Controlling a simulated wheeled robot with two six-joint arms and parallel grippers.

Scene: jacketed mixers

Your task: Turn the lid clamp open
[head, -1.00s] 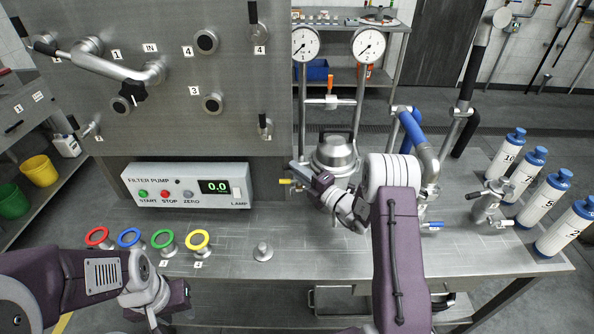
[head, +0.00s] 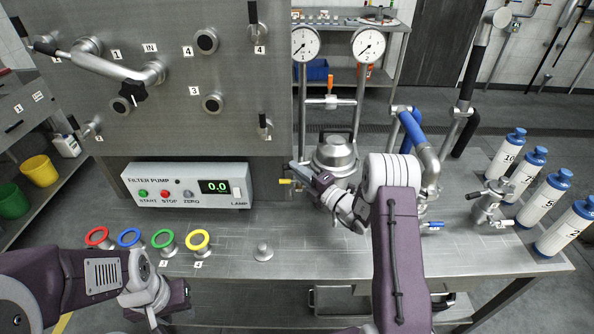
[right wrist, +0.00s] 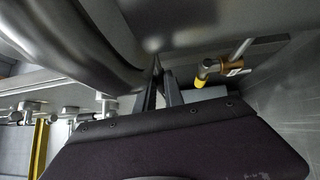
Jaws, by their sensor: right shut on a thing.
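The steel vessel with a domed lid (head: 335,152) stands on the bench right of the filter pump box. A thin grey lever (head: 299,172), apparently the lid clamp, sticks out at its left side. My right gripper (head: 306,174) is at this lever, with my arm reaching in from the front. In the right wrist view, the right gripper's dark fingers (right wrist: 158,75) are close together below a rounded steel surface. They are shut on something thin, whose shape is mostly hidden. My left gripper (head: 153,318) hangs near the bench's front edge, away from the vessel; its opening is unclear.
A yellow-tipped valve (head: 287,182) sits just left of the right gripper and shows in the right wrist view (right wrist: 203,75). Two gauges (head: 337,44) stand behind the vessel. The filter pump box (head: 188,185) is left. Several blue-capped bottles (head: 543,200) stand far right.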

